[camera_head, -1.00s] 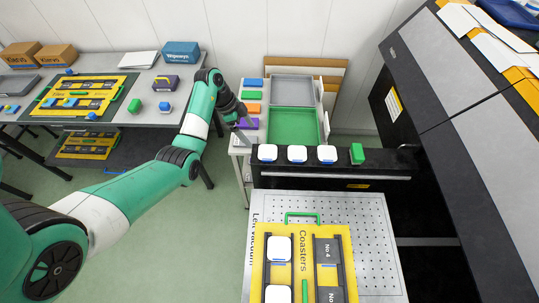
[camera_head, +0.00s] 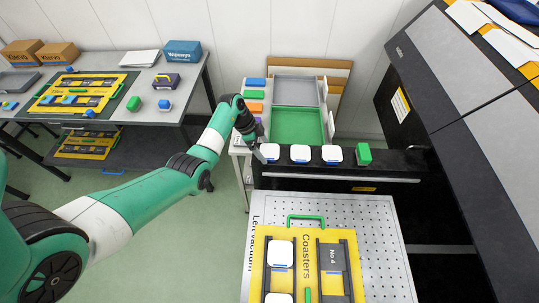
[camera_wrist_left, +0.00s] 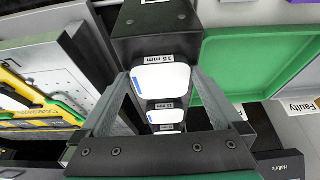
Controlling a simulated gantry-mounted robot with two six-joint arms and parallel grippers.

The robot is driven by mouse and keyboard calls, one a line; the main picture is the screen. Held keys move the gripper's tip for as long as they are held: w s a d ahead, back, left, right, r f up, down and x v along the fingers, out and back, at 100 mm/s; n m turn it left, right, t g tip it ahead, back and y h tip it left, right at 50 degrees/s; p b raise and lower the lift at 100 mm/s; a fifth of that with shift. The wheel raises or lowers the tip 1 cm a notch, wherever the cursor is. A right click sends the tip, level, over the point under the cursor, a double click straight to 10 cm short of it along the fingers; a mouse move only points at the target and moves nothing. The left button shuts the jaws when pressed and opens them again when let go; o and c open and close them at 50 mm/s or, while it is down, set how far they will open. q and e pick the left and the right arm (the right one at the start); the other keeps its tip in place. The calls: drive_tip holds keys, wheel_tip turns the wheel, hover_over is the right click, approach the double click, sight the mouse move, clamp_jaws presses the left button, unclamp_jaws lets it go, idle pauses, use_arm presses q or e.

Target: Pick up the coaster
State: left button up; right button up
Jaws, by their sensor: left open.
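Three white rounded-square coasters stand in a row on a black ledge in the head view: the left one (camera_head: 270,151), the middle one (camera_head: 300,153) and the right one (camera_head: 333,154). My left gripper (camera_head: 261,154) is at the left end of this row, close to the left coaster. In the left wrist view my left gripper (camera_wrist_left: 165,84) is open and empty, with its fingers on either side of the nearest coaster (camera_wrist_left: 162,81). Whether they touch it, I cannot tell. More white coasters (camera_head: 281,253) lie on the yellow Coasters board (camera_head: 258,262). My right gripper is out of view.
A green block (camera_head: 363,153) stands on the ledge right of the coasters. A green tray (camera_head: 297,125) and a grey tray (camera_head: 296,90) lie behind it. A large dark machine (camera_head: 470,150) bounds the right side. The perforated plate (camera_head: 380,225) is in front.

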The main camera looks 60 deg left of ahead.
sight(262, 152)
use_arm(q)
drive_tip(key=c, duration=1.2)
drive_tip(key=shift+r, duration=0.15)
drive_tip(key=r+p, duration=0.2)
drive_tip(key=r, duration=0.2)
drive_tip(key=shift+s+r+p, duration=0.1)
drive_tip(key=shift+s+p, duration=0.1)
drive_tip(key=shift+p, duration=0.2)
drive_tip(key=s+d+r+p, duration=0.1)
drive_tip(key=s+r+p, duration=0.2)
drive_tip(key=s, duration=0.1)
drive_tip(key=s+d+r+p, duration=0.2)
drive_tip(key=s+p, duration=0.1)
drive_tip(key=s, duration=0.1)
drive_tip(key=s+d+r+p, duration=0.1)
drive_tip(key=s+r+p, duration=0.2)
drive_tip(key=s+p, duration=0.1)
drive_tip(key=shift+s+d+r, duration=0.2)
drive_tip(key=shift+s+r, duration=0.1)
drive_tip(key=shift+s, duration=0.1)
